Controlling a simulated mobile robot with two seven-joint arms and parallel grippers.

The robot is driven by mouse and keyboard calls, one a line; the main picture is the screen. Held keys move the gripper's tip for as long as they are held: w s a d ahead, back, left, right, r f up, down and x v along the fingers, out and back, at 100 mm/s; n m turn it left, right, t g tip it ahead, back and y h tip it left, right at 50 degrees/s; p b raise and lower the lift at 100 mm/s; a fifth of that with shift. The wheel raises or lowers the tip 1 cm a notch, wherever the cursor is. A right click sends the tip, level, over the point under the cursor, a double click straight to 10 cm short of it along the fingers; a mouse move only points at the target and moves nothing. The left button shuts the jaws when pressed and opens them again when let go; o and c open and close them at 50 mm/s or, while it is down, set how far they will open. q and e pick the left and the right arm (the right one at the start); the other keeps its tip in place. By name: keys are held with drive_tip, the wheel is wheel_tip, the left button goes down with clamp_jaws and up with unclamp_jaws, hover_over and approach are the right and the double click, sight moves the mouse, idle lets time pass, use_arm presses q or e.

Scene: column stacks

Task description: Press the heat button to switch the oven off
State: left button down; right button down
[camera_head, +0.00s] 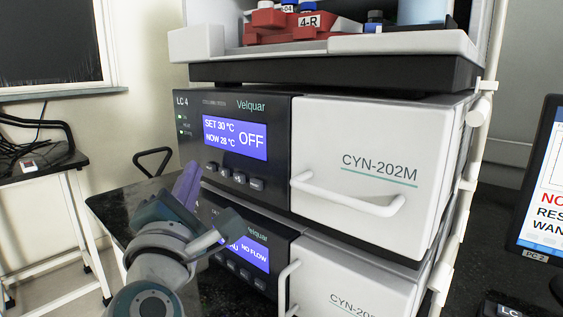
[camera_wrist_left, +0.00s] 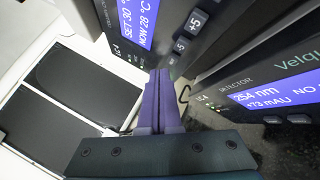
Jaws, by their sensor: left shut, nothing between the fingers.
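The column oven (camera_head: 238,150) is the upper unit of the stack, with a dark control panel and a white door marked CYN-202M. Its blue display (camera_head: 235,138) reads SET 30 °C, NOW 28 °C and OFF. A row of buttons (camera_head: 240,178) runs below the display; I cannot tell which is the heat button. My left gripper (camera_head: 188,182) is shut and empty, its purple fingers just left of and below the button row. In the left wrist view, the fingers (camera_wrist_left: 159,90) point toward the oven panel's edge, apart from the +5 button (camera_wrist_left: 195,20). My right gripper is not visible.
A second unit with a blue display (camera_head: 252,250) reading NO FLOW sits directly below the oven. A tray (camera_head: 400,43) with red racks (camera_head: 300,24) stands on top. Door handles (camera_head: 350,195) protrude. A monitor (camera_head: 545,180) is at right, a side table (camera_head: 40,165) at left.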

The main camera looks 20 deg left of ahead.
use_arm(q)
drive_tip(key=shift+s, duration=0.15)
drive_tip(key=shift+s+a+p, duration=0.3)
drive_tip(key=shift+s+a, duration=0.05)
drive_tip(key=shift+s, duration=0.4)
drive_tip(key=shift+s+a+p, duration=0.25)
drive_tip(key=shift+s+a, duration=0.05)
drive_tip(key=shift+s, duration=0.5)
drive_tip(key=shift+s+a+p, duration=0.3)
drive_tip(key=shift+s+a, duration=0.05)
drive_tip(key=shift+s, duration=0.4)
drive_tip(key=shift+d+r, duration=0.1)
idle(0.6)
